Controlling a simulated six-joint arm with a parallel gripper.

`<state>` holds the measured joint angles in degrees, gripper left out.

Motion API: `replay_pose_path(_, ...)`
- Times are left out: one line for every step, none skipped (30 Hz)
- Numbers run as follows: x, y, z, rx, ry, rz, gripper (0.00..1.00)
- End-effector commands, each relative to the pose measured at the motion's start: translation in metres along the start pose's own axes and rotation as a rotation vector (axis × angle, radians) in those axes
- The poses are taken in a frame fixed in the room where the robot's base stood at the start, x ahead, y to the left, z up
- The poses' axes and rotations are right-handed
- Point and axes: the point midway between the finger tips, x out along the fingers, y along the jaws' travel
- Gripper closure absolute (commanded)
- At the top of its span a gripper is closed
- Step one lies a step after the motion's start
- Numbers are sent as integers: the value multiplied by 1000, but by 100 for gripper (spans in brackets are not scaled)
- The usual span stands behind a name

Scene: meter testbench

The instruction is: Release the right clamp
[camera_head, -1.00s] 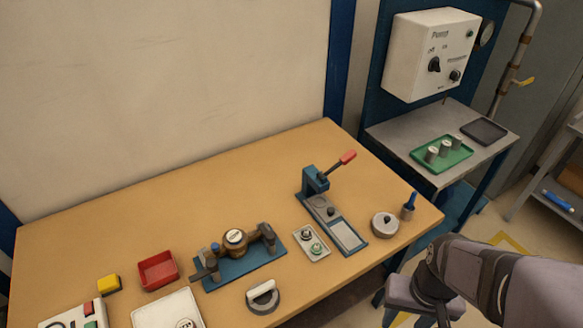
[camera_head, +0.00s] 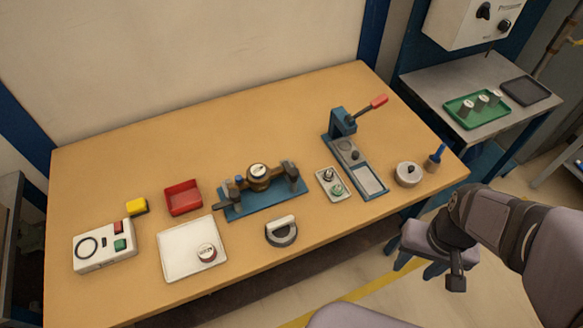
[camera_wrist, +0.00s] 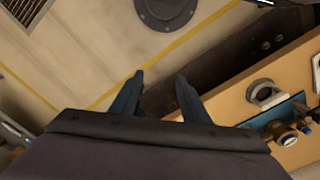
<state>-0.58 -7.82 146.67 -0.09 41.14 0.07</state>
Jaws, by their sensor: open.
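The clamping fixture has a blue base (camera_head: 262,207) on the wooden bench and holds a brass meter (camera_head: 259,177) with a round pale dial. The right clamp (camera_head: 290,173), dark with a brown part, stands at the base's right end. The left clamp (camera_head: 228,191) stands at the other end. In the wrist view the blue base (camera_wrist: 284,112) shows at the right edge, partly cut off; I cannot tell the clamps apart there. My gripper (camera_wrist: 158,80) is open and empty, well away from the fixture.
A white-handled round tool (camera_head: 281,230) sits in front of the fixture. A small tray (camera_head: 333,184) and a lever press (camera_head: 343,130) with a red handle stand to its right. A red bin (camera_head: 183,198) and white tray (camera_head: 188,248) are to its left. Open floor lies before the bench.

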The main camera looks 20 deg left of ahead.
Motion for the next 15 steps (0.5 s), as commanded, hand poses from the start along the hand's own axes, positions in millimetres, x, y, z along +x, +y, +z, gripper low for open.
replay_pose_path(4, -4, 0, -17, -1, 0, 58)
replay_pose_path(6, -6, 1, -29, -5, 0, 58)
replay_pose_path(12, -11, 3, -51, -18, 0, 58)
replay_pose_path(17, -15, 6, -69, -32, 1, 58)
replay_pose_path(24, -19, 9, -90, -50, 2, 58)
replay_pose_path(34, -25, 15, -121, -79, 5, 58)
replay_pose_path(41, -29, 19, -144, -103, 7, 58)
replay_pose_path(48, -33, 22, -167, -122, 10, 58)
replay_pose_path(55, -40, 20, -198, -138, 14, 58)
replay_pose_path(60, -46, 17, -223, -146, 16, 58)
replay_pose_path(65, -53, 11, -246, -148, 17, 58)
replay_pose_path(71, -65, 1, -274, -148, 16, 58)
replay_pose_path(75, -75, -8, -292, -143, 12, 58)
replay_pose_path(79, -87, -19, -307, -135, 5, 58)
replay_pose_path(83, -103, -33, -323, -124, -5, 58)
